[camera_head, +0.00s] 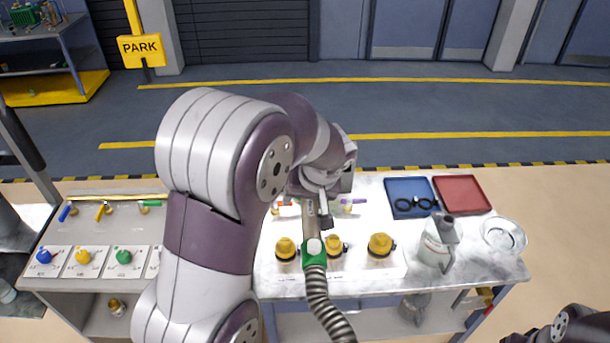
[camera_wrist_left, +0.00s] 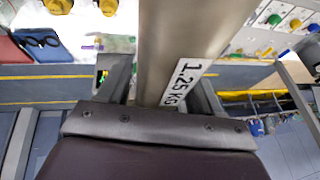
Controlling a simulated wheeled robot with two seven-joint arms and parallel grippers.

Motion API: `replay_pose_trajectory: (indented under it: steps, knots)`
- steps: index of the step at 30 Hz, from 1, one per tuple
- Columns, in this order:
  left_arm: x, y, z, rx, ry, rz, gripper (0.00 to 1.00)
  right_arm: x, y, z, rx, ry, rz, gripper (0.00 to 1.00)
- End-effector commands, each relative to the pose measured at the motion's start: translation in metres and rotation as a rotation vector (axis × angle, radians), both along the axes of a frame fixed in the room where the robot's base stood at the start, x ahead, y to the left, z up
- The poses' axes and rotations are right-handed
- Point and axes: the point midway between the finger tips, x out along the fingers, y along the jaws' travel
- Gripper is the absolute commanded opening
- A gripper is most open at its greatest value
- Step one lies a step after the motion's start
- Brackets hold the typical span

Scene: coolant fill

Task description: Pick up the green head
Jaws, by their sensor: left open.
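The green head is a grey metal tube with a green collar (camera_head: 313,249) and a ribbed hose (camera_head: 330,308) running from it toward me in the head view. In the left wrist view its smooth metal body (camera_wrist_left: 180,45) fills the middle, with a "1.25 KG" label on it. My left gripper (camera_head: 318,198) is over the far end of the tube, mostly hidden by its own arm. In the wrist view the open fingers (camera_wrist_left: 160,88) stand on either side of the metal body; whether they touch it is unclear. My right gripper is out of view.
The light bench (camera_head: 475,262) carries several brass caps (camera_head: 380,245), a blue tray (camera_head: 408,190) with black goggles, a red tray (camera_head: 462,194), a grey-topped jug (camera_head: 437,243) and a clear bowl (camera_head: 503,236). Coloured knobs (camera_head: 83,257) and valve levers line the left bench.

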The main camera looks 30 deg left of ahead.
Motion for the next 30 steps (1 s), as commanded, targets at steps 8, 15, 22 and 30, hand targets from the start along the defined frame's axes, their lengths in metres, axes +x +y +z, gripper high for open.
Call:
replay_pose_trajectory:
  steps: [8,15,22,30]
  knots:
    - [0.0000,-0.0003,-0.0002,0.001,-0.001,0.000,0.20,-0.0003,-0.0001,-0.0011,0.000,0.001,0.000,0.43]
    - [-0.0001,-0.0003,-0.0001,0.000,0.000,0.000,0.00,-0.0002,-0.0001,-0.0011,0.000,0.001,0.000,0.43]
    - [-0.0001,-0.0004,0.0001,0.001,-0.001,0.000,0.00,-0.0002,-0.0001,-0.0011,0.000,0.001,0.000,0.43]
    - [-0.0001,-0.0003,0.0001,0.000,0.000,0.000,0.00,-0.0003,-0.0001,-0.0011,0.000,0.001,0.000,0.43]
